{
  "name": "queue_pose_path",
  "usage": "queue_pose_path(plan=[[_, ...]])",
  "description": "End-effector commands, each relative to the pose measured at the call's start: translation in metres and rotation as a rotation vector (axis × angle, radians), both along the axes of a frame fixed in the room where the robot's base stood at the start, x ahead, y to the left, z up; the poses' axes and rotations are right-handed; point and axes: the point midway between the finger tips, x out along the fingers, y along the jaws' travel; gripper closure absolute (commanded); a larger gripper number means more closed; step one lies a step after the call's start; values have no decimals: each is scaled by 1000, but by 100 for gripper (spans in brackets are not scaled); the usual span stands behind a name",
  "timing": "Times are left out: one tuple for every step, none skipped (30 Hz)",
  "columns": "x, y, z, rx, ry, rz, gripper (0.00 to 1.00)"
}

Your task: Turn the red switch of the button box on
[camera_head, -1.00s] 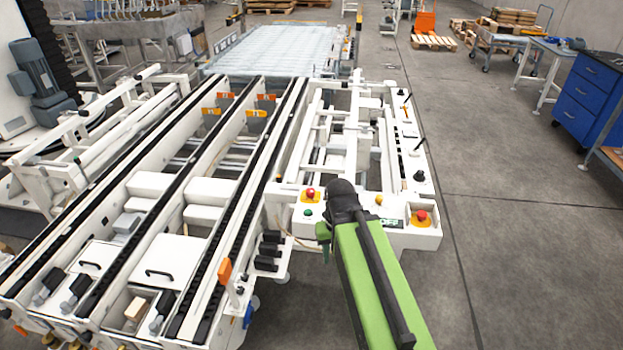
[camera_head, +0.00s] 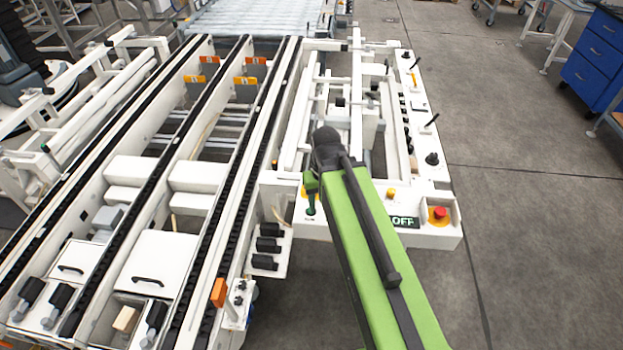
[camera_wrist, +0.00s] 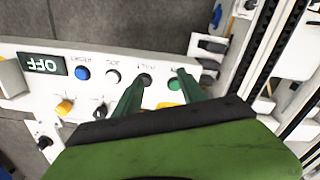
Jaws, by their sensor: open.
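The white button box (camera_head: 430,238) carries an OFF display (camera_head: 405,222) and a red mushroom button (camera_head: 438,213) on a yellow base at its right end. My gripper (camera_wrist: 162,78) is open and empty, with its green fingers pointing down at the panel. In the wrist view, one fingertip is by a dark round button and the other overlaps a green button (camera_wrist: 174,85). The panel also shows the OFF display, upside down, a blue button (camera_wrist: 83,73), a white button (camera_wrist: 112,76) and a yellow switch (camera_wrist: 64,106). I see no red switch in the wrist view; my gripper hides part of the panel.
Conveyor rails (camera_head: 230,150) run along the left of the box, and a bracket with black blocks (camera_head: 266,246) stands just left of it. Black levers and knobs (camera_head: 432,158) line the frame behind. Grey floor (camera_head: 530,210) on the right is open.

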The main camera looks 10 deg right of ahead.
Motion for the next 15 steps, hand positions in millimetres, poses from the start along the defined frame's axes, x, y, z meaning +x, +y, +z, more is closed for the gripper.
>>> queue_pose_path(plan=[[13,0,16,0,0,56,46],[22,0,25,0,0,113,46],[37,0,39,0,0,216,46],[49,1,50,0,-1,306,46],[61,1,61,0,-1,400,46],[77,2,74,0,0,528,46],[88,2,83,0,0,622,46],[98,3,91,0,0,712,46],[111,4,101,0,0,824,46],[119,4,106,0,0,901,46],[126,4,111,0,0,968,46],[134,5,116,0,0,1046,46],[138,5,119,0,0,1093,46],[141,5,120,0,0,1131,46],[144,6,121,0,0,1167,46]])
